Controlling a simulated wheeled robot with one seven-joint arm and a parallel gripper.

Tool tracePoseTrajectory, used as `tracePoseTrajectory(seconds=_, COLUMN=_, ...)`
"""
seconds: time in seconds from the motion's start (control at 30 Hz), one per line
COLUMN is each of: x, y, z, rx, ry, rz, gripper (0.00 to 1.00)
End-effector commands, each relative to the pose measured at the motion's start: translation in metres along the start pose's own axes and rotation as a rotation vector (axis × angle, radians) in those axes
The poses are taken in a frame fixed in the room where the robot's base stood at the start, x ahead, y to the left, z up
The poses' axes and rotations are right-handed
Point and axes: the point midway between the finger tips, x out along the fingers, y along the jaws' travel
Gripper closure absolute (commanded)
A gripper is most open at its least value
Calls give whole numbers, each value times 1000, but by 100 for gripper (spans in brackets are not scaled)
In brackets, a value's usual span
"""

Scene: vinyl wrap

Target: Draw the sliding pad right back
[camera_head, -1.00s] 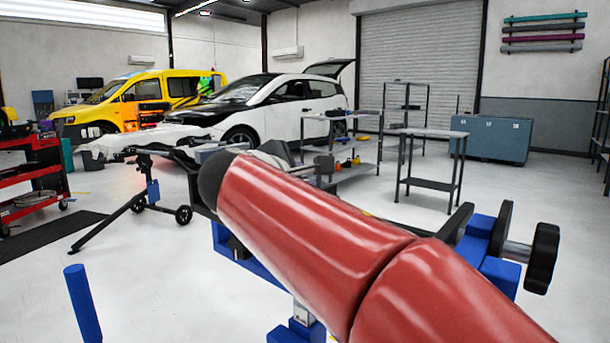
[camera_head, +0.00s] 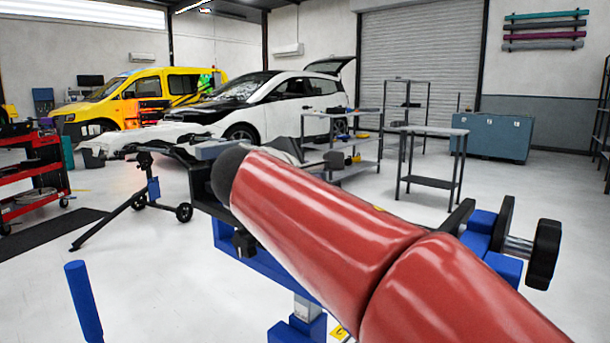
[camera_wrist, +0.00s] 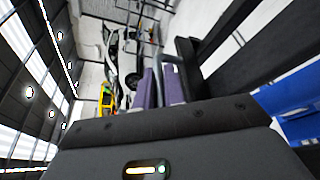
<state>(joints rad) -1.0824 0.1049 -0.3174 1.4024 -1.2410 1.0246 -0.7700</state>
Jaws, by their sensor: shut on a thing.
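A blue and black clamping stand (camera_head: 255,262) is in front of me in the head view, much of it hidden behind my red arm. Its black bar (camera_head: 205,188) shows at the left, with a grey block (camera_head: 213,149) on top. At its right end are blue blocks (camera_head: 480,222), a black plate (camera_head: 503,222) and a black knob (camera_head: 543,255). In the wrist view my gripper (camera_wrist: 162,82) has its two purplish fingers close together, shut on a narrow part that I take to be the sliding pad; the contact is mostly hidden. Black bars (camera_wrist: 235,75) lie beside the fingers.
A blue post (camera_head: 83,300) stands at the lower left. A black tripod stand (camera_head: 140,200), a red tool cart (camera_head: 30,170) and a grey table (camera_head: 430,133) stand farther off. Two cars are at the back. The floor between is mostly clear.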

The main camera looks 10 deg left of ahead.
Motion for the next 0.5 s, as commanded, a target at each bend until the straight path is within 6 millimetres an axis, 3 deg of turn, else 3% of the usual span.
tracePoseTrajectory(seconds=0.3, x=-23, y=-52, z=66, rx=7, ry=-3, rz=-1, gripper=100)
tracePoseTrajectory(seconds=0.5, x=-36, y=-73, z=98, rx=3, ry=-2, rz=-1, gripper=100)
